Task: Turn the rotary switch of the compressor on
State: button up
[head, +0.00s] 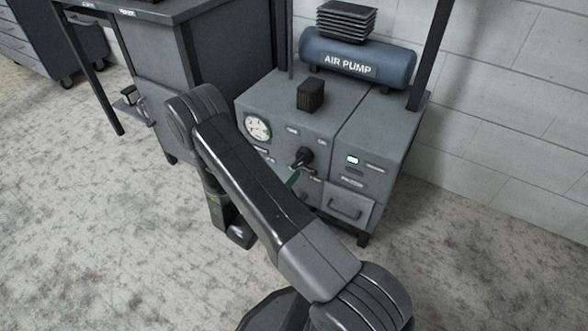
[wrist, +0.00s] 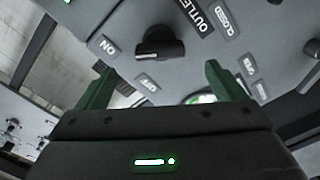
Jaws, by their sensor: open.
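The compressor cabinet (head: 293,108) is grey, with a blue AIR PUMP tank (head: 357,58) on top. In the wrist view a black rotary switch (wrist: 158,47) sits on its panel, between an ON label (wrist: 107,46) and an OFF label (wrist: 147,82). Its grip lies across the picture; I cannot tell which label it points to. My gripper (wrist: 160,70) is open, with green fingers either side of and below the switch, nothing between them. In the head view my arm hides most of the gripper; a green finger (head: 293,178) shows by a black knob (head: 301,157).
A pressure gauge (head: 257,127) is left on the panel. OUTLET (wrist: 197,15) and CLOSED (wrist: 229,25) labels lie right of the switch. A drawer handle (head: 345,211) juts out lower right. A grey workbench (head: 160,52) stands left. Speckled floor (head: 70,240) is clear.

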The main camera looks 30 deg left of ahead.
aim_at(298, 166)
jog(key=shift+s+a+p, duration=0.15)
jog(key=shift+s+p, duration=0.15)
jog(key=shift+s, duration=1.9)
jog(key=w+b, duration=0.1)
jog(key=w, duration=0.3)
jog(key=w+b, duration=0.1)
jog(key=w, duration=0.4)
jog(key=w+d, duration=0.1)
jog(key=w, duration=0.3)
jog(key=shift+w+b, duration=0.4)
